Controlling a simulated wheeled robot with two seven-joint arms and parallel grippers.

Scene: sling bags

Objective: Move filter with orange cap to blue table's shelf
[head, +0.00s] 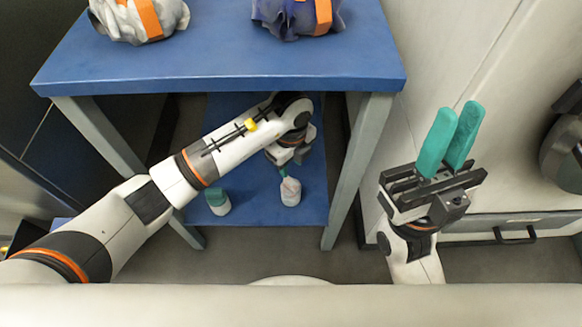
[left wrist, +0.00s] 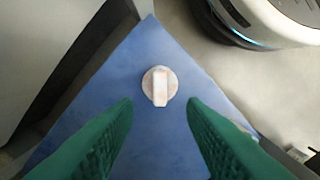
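A small white filter (head: 290,193) with a pale, faintly orange-tinted cap stands upright on the blue table's lower shelf (head: 255,205). It also shows in the left wrist view (left wrist: 160,84), centred between and beyond the green fingers. My left gripper (head: 285,168) reaches under the tabletop and points down just above this filter. Its fingers are spread, with nothing between them at the tips. A second white filter with a teal cap (head: 218,202) stands to the left on the shelf. My right gripper (head: 458,112) is empty, its two teal fingers slightly apart, right of the table.
The blue tabletop (head: 220,65) and its grey legs (head: 357,165) surround my left arm. A white bag (head: 138,18) and a dark blue bag (head: 297,15), both with orange straps, rest on top. A drawer handle (head: 515,236) is at the right.

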